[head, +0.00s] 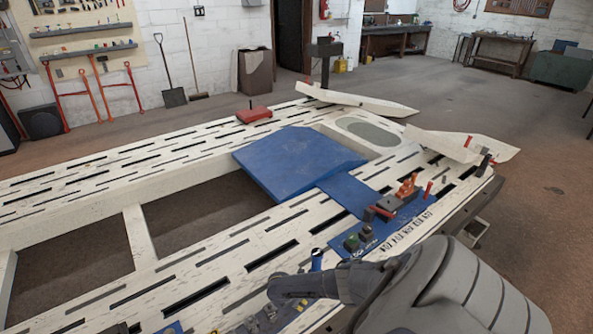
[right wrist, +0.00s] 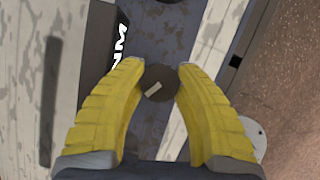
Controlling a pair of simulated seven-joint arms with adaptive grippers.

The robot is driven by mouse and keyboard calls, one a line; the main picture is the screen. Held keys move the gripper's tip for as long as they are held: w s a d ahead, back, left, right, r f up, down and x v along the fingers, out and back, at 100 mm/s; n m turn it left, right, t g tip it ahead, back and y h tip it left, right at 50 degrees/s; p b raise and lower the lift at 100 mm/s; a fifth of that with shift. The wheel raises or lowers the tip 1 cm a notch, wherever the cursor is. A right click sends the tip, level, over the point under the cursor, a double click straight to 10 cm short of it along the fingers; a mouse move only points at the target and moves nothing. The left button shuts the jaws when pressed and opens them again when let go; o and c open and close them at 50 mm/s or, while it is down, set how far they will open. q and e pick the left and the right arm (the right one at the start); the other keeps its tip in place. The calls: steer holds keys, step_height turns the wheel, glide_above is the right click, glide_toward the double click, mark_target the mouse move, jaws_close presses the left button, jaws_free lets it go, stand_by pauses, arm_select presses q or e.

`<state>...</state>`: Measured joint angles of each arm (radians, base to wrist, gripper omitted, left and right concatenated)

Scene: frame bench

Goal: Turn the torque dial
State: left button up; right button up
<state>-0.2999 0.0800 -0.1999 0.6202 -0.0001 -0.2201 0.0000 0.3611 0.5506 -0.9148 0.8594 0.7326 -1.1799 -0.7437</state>
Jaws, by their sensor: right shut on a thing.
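The torque dial, a dark round knob with a pale pointer mark (right wrist: 158,88), sits between the fingertips of my right gripper (right wrist: 160,73) in the right wrist view. The two yellow ribbed fingers are closed in on it from both sides. In the head view my right gripper (head: 270,309) is low over the near edge of the bench, at a blue control strip (head: 298,307). The dial cannot be made out there behind the gripper and arm.
The pale slotted frame bench (head: 215,250) fills the middle, with a blue raised plate (head: 297,160). A blue upright cylinder (head: 316,260) stands close to my right gripper.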

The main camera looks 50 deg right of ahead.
steer(key=shift+m+g, duration=0.4)
steer(key=shift+m, duration=0.5)
steer(key=o, duration=1.3)
steer(key=shift+c, duration=0.2)
steer(key=shift+r, duration=0.1)
steer(key=shift+v, duration=3.85)
